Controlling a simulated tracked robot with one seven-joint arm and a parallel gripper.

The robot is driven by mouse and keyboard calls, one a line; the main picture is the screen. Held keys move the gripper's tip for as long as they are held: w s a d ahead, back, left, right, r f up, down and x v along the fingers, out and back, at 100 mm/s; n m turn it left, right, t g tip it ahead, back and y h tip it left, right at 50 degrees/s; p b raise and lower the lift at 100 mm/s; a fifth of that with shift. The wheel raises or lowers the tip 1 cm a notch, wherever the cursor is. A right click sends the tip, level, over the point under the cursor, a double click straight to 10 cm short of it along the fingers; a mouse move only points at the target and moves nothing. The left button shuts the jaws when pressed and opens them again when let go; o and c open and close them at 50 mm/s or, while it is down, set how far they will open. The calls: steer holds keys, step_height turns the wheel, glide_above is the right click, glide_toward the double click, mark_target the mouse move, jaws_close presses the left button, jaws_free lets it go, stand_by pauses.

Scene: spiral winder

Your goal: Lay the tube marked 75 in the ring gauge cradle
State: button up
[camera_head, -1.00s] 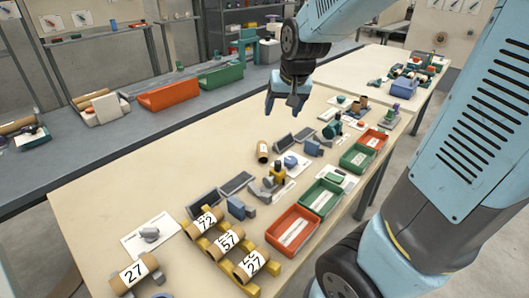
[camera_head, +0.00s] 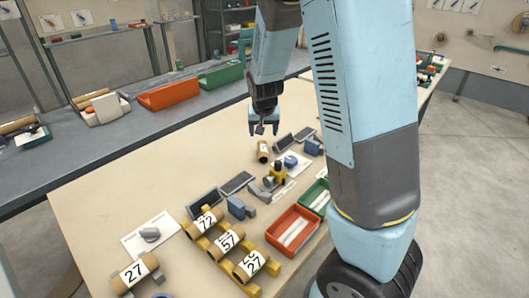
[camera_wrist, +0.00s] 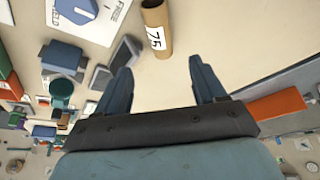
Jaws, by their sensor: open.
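The tube marked 75 (camera_head: 263,151) stands on the bench top in the head view. In the wrist view the brown tube (camera_wrist: 158,40) shows its white 75 label, just beyond the fingertips. My gripper (camera_head: 263,131) is open and empty, above and behind the tube. In the wrist view the open fingers (camera_wrist: 160,70) point toward the tube, with the tube apart from them. I cannot tell for sure which fixture is the ring gauge cradle. A yellow and grey fixture (camera_head: 277,174) stands in front of the tube. Yellow rails (camera_head: 252,288) at the front carry tubes marked 72, 57 and 27.
Another tube marked 27 (camera_head: 134,272) lies at the front left. A red bin (camera_head: 293,231) and a green bin (camera_head: 316,196) stand on the right. Grey angled blocks and a blue knob (camera_wrist: 77,10) are near the tube. The bench's left middle is clear.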

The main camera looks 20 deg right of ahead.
glide_above(262, 147)
steer(key=s, duration=0.2)
steer(key=f, duration=0.5)
steer(key=shift+w, duration=0.2)
steer(key=shift+s+x, duration=0.15)
steer(key=shift+x, duration=1.25)
steer(key=shift+s+x, duration=0.15)
steer(key=shift+x, duration=1.25)
steer(key=shift+a+f, duration=0.1)
steer(key=shift+f, duration=0.05)
steer(key=c, duration=1.2)
